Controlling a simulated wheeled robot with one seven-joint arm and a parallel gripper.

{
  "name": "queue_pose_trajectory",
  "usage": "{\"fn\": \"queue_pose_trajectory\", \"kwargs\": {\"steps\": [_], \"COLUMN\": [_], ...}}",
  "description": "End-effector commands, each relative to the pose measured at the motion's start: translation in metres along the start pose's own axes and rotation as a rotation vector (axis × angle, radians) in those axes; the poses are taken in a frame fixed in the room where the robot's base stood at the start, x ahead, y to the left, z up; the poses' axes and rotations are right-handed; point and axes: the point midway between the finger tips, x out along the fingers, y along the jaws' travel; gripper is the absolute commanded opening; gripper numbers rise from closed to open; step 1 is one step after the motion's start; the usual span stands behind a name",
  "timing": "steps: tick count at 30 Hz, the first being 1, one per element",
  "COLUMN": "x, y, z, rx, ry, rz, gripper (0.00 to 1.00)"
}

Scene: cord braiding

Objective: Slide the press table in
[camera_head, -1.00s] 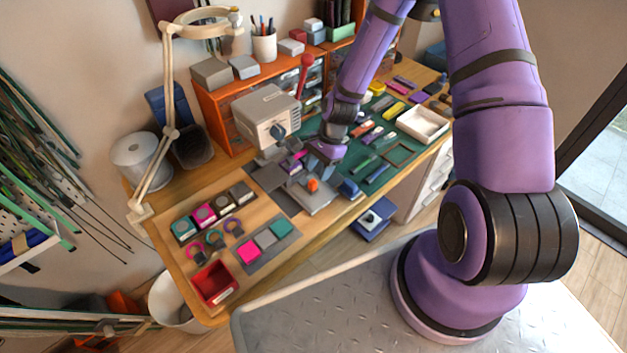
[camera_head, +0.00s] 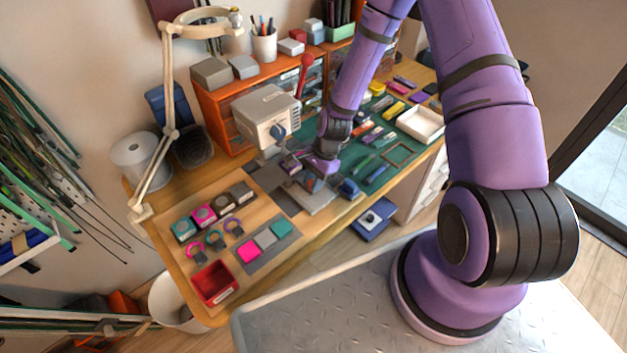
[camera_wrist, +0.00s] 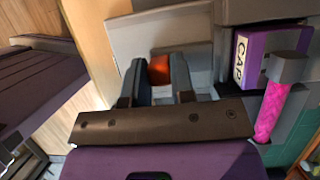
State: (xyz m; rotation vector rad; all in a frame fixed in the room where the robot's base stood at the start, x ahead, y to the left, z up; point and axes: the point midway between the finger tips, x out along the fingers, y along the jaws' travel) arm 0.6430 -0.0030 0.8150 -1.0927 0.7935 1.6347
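The press (camera_head: 268,112) is a pale grey machine on the desk. Its press table is a grey plate (camera_head: 318,203) lying in front of the press head, toward the desk's front edge. An orange-red knob (camera_wrist: 159,69) stands on the plate. My gripper (camera_wrist: 158,75) is low over the plate, with one finger on each side of the knob. The fingers look open, with the knob between their tips; I cannot see firm contact. In the head view my gripper (camera_head: 313,182) hides most of the knob.
A purple box marked "CAP" (camera_wrist: 250,57) and a pink braided piece (camera_wrist: 270,112) are close on the right in the wrist view. A blue block (camera_head: 349,188) lies right of the plate. A red bin (camera_head: 214,283) and colored blocks occupy the desk's left part.

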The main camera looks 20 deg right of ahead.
Motion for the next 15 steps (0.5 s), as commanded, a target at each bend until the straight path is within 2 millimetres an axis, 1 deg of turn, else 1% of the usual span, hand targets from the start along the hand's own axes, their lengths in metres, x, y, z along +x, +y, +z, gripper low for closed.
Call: {"fn": "queue_pose_trajectory", "kwargs": {"steps": [1,2,5,7,12,15], "x": [0.000,0.000,0.000,0.000,0.000,0.000], "y": [0.000,0.000,-0.001,-0.004,-0.028,-0.039], "z": [0.000,0.000,0.000,0.000,0.000,-0.001], "rx": [0.000,0.000,0.000,0.000,-0.001,-0.001], "ry": [0.000,0.000,0.000,0.001,0.002,0.002], "rz": [0.000,0.000,0.000,0.000,-0.001,-0.001], "gripper": [0.08,0.01,0.00,0.00,0.00,0.00]}}
